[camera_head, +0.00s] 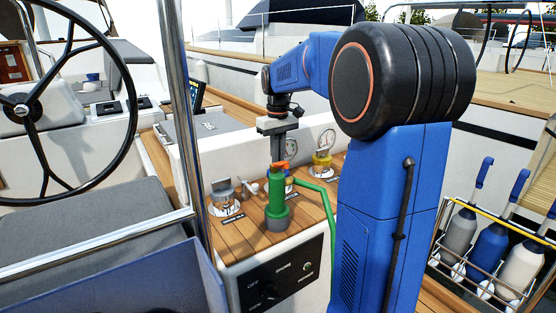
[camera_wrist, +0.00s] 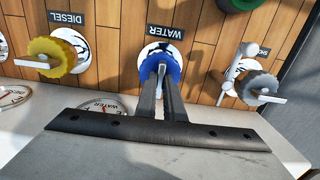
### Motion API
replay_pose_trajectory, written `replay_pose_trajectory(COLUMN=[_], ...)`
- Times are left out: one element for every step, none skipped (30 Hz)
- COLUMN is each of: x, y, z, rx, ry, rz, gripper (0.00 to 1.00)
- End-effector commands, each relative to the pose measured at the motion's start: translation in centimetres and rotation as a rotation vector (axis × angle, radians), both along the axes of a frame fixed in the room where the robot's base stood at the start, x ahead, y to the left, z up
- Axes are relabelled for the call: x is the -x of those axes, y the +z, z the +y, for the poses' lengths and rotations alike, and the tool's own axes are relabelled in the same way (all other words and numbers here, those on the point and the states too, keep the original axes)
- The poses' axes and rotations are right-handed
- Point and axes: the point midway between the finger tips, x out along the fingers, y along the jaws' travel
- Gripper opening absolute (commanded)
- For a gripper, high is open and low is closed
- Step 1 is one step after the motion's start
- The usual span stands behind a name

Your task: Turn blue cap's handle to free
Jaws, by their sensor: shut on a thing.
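The blue cap (camera_wrist: 173,66) sits in a white ring beside the WATER label (camera_wrist: 165,32) on the wooden panel (camera_wrist: 120,25), in the middle of the wrist view. My gripper (camera_wrist: 161,78) reaches onto it with both fingers close together, shut on the cap's handle. The fingers hide most of the handle, so its angle is hard to tell. In the head view my gripper (camera_head: 278,148) points down at the panel behind a green bottle. That bottle hides most of the blue cap (camera_head: 289,182).
A yellow cap (camera_wrist: 52,58) by the DIESEL label is at left in the wrist view, a grey cap (camera_wrist: 258,88) at right. The green bottle (camera_head: 276,205) with orange top and green hose (camera_head: 318,190) stands close in front. A steel post (camera_head: 183,100) rises at left.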

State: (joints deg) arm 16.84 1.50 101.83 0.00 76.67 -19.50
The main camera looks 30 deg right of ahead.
Motion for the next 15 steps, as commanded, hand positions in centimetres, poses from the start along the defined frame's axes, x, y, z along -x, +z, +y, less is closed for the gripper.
replay_pose_trajectory(x=[0.0, 0.0, 0.0, 0.0, 0.0, 0.0, 0.0, 0.0, 0.0, 0.0, 0.0, 0.0, 0.0, 0.0, 0.0], y=[0.02, 0.02, 0.02, 0.02, 0.02, 0.02, 0.02, 0.02, 0.02, 0.02, 0.02, 0.02, 0.02, 0.01, 0.01], z=[0.0, 0.0, 0.0, 0.0, 0.0, 0.0, 0.0, 0.0, 0.0, 0.0, 0.0, 0.0, 0.0, 0.0, 0.0], rx=[0.0, 0.0, 0.0, 0.0, 0.0, 0.0, 0.0, 0.0, 0.0, 0.0, 0.0, 0.0, 0.0, 0.0, 0.0], ry=[0.002, 0.003, 0.004, 0.004, 0.004, 0.004, 0.004, 0.004, 0.003, 0.003, 0.003, 0.003, 0.003, 0.003, 0.003], rz=[0.0, 0.0, 0.0, 0.0, 0.0, 0.0, 0.0, 0.0, 0.0, 0.0, 0.0, 0.0, 0.0, 0.0, 0.0], gripper=[0.0, 0.0, 0.0, 0.0, 0.0, 0.0, 0.0, 0.0, 0.0, 0.0, 0.0, 0.16, 0.23, 0.28, 0.28])
